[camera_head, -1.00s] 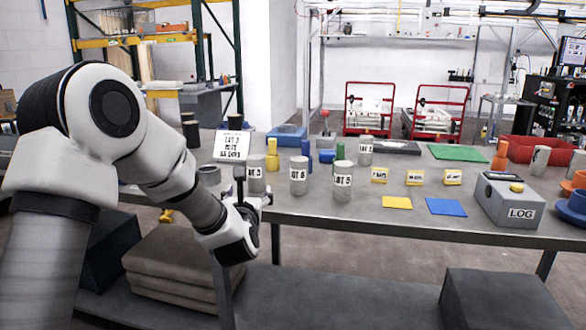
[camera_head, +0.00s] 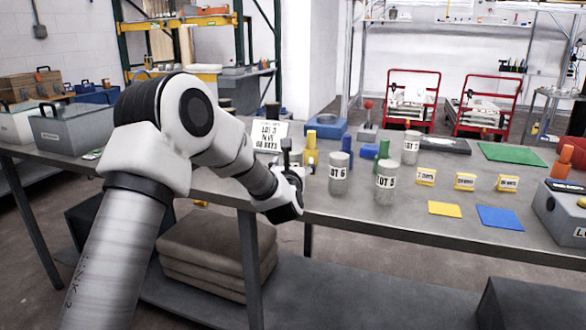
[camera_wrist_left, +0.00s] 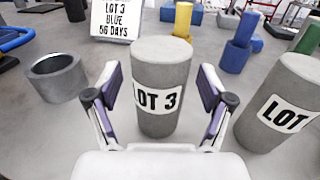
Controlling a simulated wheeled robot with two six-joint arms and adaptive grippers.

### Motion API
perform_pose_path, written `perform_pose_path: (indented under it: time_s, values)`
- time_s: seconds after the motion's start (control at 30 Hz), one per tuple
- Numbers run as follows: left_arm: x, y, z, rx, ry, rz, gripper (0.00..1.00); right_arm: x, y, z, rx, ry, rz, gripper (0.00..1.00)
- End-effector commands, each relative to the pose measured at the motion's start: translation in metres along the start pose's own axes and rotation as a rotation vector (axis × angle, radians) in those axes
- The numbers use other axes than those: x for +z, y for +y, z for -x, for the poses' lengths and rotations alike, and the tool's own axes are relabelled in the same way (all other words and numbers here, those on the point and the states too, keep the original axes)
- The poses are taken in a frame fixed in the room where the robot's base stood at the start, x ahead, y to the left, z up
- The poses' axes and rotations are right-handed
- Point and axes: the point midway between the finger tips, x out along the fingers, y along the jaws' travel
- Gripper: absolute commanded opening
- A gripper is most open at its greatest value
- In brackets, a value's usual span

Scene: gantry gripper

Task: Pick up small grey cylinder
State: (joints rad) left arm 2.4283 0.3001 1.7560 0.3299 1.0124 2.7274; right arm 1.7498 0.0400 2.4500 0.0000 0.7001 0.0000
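A small grey cylinder labelled LOT 3 (camera_wrist_left: 160,103) stands upright in the middle of the left wrist view. My left gripper (camera_wrist_left: 160,88) is open, with one finger on each side of the cylinder and visible gaps between. In the head view the left gripper (camera_head: 290,172) is at the near edge of the table and mostly hides that cylinder. More grey cylinders stand to its right: LOT 6 (camera_head: 340,172), LOT 5 (camera_head: 386,182) and another behind them (camera_head: 411,147). My right gripper is not in view.
A sign reading LOT 3 BLUE 56 DAYS (camera_wrist_left: 117,18) stands behind the cylinder. A hollow grey ring (camera_wrist_left: 58,80) lies to the left. A neighbouring labelled cylinder (camera_wrist_left: 280,112) is close on the right. Yellow (camera_head: 310,142) and blue pieces stand behind. The grey table (camera_head: 345,212) is bare in front.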

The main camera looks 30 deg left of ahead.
Motion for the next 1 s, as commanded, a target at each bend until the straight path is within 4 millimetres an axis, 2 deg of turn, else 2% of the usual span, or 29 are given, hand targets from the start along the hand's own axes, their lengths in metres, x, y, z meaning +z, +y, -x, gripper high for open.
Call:
perform_pose_path:
  time_s: [0.03,0.17,0.2,0.23,0.63,0.9,1.0]
  values:
    - [0.0,0.0,0.0,0.0,0.0,0.0,0.63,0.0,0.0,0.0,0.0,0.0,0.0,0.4]
    - [-0.001,0.0,0.0,0.0,0.001,0.0,0.17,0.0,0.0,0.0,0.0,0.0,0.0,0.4]
    - [-0.001,0.0,0.0,0.0,0.001,0.0,0.03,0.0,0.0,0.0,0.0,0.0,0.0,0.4]
    - [-0.001,0.0,0.0,0.0,0.001,0.0,0.0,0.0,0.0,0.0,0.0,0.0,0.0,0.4]
    - [0.006,0.0,0.0,0.0,-0.002,0.001,0.0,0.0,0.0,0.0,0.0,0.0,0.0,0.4]
    - [0.038,0.0,0.0,0.001,-0.006,0.003,0.0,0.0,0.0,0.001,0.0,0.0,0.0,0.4]
    - [0.037,0.001,0.018,-0.001,-0.001,0.001,0.0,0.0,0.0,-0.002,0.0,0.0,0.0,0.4]
